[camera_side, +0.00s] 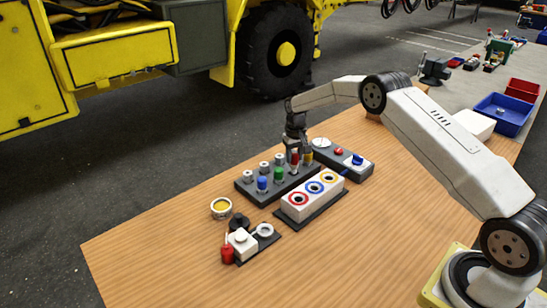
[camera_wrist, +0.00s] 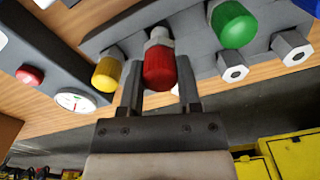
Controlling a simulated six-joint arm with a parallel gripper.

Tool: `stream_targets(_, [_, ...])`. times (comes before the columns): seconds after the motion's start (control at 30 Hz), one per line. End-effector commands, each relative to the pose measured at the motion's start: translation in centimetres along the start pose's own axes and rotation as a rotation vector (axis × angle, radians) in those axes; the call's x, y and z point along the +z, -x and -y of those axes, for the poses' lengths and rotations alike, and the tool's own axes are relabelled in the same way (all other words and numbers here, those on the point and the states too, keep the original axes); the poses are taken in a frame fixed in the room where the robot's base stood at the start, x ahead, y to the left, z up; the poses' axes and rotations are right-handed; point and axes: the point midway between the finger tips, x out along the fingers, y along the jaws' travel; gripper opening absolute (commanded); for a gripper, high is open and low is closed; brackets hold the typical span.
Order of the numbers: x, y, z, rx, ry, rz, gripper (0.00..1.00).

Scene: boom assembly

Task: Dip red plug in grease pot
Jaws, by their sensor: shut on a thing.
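The red plug (camera_side: 295,158) is at the back right part of the dark plug rack (camera_side: 243,187). My gripper (camera_side: 298,148) comes down on it from above and is shut on it. In the wrist view the red plug (camera_wrist: 160,68) sits between the two fingers of my gripper (camera_wrist: 158,82), its silver collar toward the rack. I cannot tell whether it is fully seated in the rack. The grease pot (camera_side: 221,216), a small round cup with yellow grease, stands on the table left of the rack, apart from my gripper.
Blue (camera_side: 262,184), green (camera_side: 279,173) and yellow (camera_wrist: 106,74) plugs stand close by. A white block with three coloured rings (camera_side: 312,194) lies in front. A panel with a gauge (camera_side: 322,143) is behind right.

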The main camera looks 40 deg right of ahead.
Motion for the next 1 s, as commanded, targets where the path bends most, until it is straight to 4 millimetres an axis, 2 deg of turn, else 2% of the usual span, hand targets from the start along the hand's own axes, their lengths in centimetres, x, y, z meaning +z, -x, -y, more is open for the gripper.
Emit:
stream_targets(0.6, [0.0,3.6,0.0,0.0,0.0,-0.002,0.0])
stream_targets(1.0, [0.0,4.2,0.0,0.0,0.0,0.0,0.0])
